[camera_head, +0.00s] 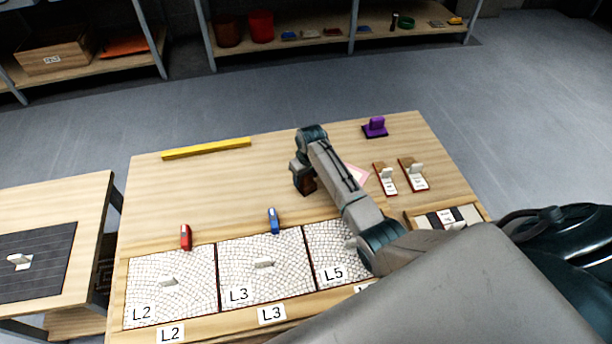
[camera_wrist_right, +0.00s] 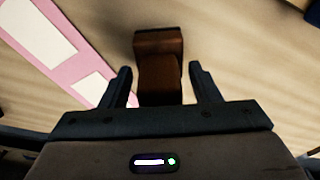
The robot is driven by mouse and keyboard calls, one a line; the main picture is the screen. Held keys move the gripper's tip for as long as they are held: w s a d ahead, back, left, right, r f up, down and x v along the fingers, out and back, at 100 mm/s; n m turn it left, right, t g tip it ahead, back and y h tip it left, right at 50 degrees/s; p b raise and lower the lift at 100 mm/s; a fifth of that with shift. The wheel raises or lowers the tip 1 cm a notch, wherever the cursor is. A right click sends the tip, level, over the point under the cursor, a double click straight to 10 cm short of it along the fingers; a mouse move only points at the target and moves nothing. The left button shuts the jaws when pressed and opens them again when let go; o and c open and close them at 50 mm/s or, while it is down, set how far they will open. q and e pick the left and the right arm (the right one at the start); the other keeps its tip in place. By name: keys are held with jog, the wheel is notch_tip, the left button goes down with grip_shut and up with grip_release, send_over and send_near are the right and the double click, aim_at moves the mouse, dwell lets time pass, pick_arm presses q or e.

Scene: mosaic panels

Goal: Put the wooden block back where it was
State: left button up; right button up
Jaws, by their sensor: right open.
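The wooden block (camera_head: 309,186) is dark brown and stands on the table under my right gripper (camera_head: 300,177). In the right wrist view the block (camera_wrist_right: 160,75) sits between the two open fingers of the right gripper (camera_wrist_right: 163,85), with a gap on each side. Its near end is hidden behind the gripper body. In the head view my right arm covers part of the block's surroundings. My left gripper does not show.
Mosaic panels labelled L2 (camera_head: 150,283), L3 (camera_head: 245,285) and L5 (camera_head: 325,240) lie along the front. A red clamp-like item (camera_head: 186,237), a blue one (camera_head: 274,220), a yellow bar (camera_head: 206,149) and a purple item (camera_head: 375,127) stand on the table (camera_head: 220,190). A pink sheet (camera_wrist_right: 62,52) lies beside the block.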

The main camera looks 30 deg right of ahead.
jog(key=shift+r, duration=0.15)
jog(key=shift+r, duration=0.35)
jog(key=r, duration=0.7)
jog(key=s+r, duration=0.1)
jog(key=r, duration=0.2)
jog(key=shift+s+d+r+p, duration=0.1)
jog(key=shift+r+p, duration=0.15)
jog(key=shift+p, duration=0.15)
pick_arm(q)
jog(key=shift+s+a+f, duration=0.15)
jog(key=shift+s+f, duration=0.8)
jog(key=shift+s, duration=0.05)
pick_arm(e)
jog(key=shift+s+r, duration=0.1)
jog(key=shift+r, duration=0.3)
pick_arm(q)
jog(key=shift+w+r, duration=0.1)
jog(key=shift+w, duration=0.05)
pick_arm(e)
jog(key=shift+f, duration=0.1)
